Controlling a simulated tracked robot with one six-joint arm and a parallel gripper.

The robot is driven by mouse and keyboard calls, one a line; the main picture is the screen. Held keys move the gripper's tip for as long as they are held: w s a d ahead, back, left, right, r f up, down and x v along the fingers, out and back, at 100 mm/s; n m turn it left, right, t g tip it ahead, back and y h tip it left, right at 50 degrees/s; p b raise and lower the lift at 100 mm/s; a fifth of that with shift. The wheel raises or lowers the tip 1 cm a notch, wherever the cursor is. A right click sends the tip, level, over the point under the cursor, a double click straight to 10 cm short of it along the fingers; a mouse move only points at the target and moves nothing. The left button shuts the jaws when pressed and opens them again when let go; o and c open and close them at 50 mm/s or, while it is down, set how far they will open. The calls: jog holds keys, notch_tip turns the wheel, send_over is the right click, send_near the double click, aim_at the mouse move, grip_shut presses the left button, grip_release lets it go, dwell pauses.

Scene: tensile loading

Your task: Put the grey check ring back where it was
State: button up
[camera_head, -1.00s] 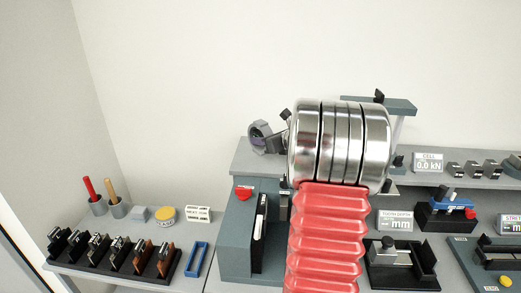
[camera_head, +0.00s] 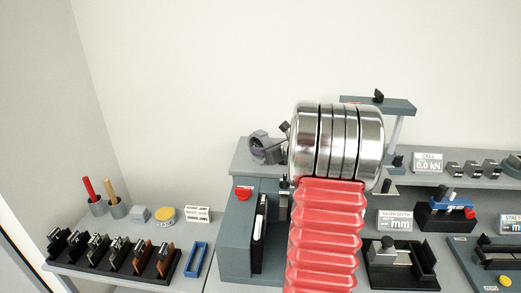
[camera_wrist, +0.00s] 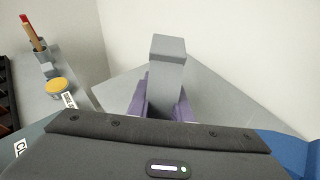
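The grey check ring (camera_head: 258,136) is a chunky angular ring near the left end of the raised grey shelf in the head view. In the wrist view the ring (camera_wrist: 168,75) shows edge-on as an upright grey block. My gripper (camera_wrist: 162,108) has its purple fingers along both sides of the ring and appears shut on it. In the head view my silver and red arm hides most of the gripper. The ring is low over the shelf top; I cannot tell whether it touches.
The shelf (camera_head: 244,168) has bare surface around the ring. A red button (camera_head: 243,192) is on the housing below. To the left are a rack of jaws (camera_head: 115,258), a yellow-topped pot (camera_head: 164,214) and a blue tray (camera_head: 196,260). A post with crossbar (camera_head: 395,106) stands right of my arm.

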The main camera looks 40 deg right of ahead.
jog(key=o, duration=0.5)
jog(key=shift+c, duration=0.2)
jog(key=shift+r, duration=0.15)
jog(key=v, duration=1.2)
